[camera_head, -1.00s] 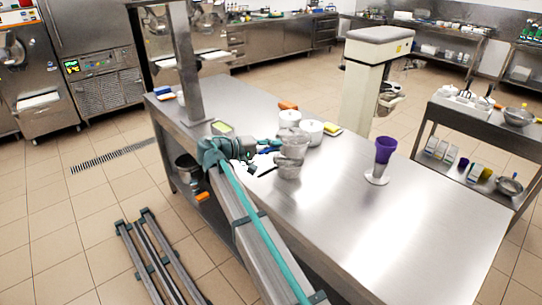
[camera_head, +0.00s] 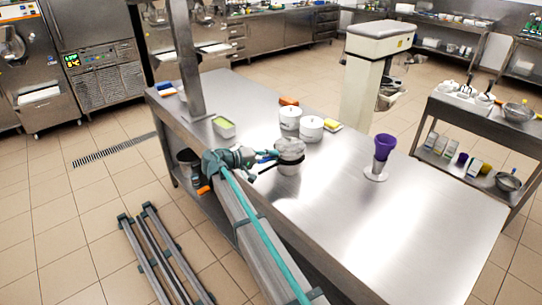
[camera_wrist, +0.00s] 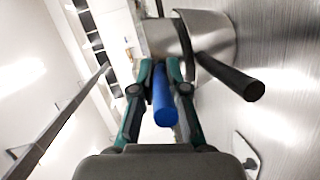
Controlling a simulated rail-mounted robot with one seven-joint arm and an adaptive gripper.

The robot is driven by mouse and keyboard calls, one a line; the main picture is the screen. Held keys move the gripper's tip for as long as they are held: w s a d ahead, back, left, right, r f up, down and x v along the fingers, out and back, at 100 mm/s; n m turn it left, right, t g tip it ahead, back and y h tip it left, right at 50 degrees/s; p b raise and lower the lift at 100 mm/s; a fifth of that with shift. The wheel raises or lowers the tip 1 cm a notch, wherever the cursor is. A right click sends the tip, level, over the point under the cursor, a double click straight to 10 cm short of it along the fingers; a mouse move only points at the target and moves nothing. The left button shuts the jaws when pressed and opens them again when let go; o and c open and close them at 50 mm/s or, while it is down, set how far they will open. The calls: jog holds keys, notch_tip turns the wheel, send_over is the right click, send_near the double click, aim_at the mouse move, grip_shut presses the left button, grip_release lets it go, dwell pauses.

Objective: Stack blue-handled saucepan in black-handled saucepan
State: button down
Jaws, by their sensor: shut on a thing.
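My gripper (camera_wrist: 166,72) is shut on the blue handle of the blue-handled saucepan (camera_head: 290,147). In the wrist view the handle (camera_wrist: 163,98) lies between the two fingers. The steel black-handled saucepan (camera_head: 288,169) stands on the steel table directly below. Its black handle (camera_wrist: 230,77) points beside the blue one in the wrist view. The upper pan sits at the lower pan's mouth and appears partly inside it. How deep it sits and whether the two touch cannot be told. My gripper is left of both pans in the head view.
The table's front right is clear.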

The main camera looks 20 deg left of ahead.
jog(key=shift+f+b, duration=0.35)
jog(key=shift+f, duration=0.05)
jog(key=shift+f, duration=0.2)
jog(key=c, duration=1.2)
grip_release()
jog(key=shift+r, duration=0.25)
jog(key=b+v, duration=0.3)
jog(key=v, duration=0.9)
jog(key=shift+r, duration=0.35)
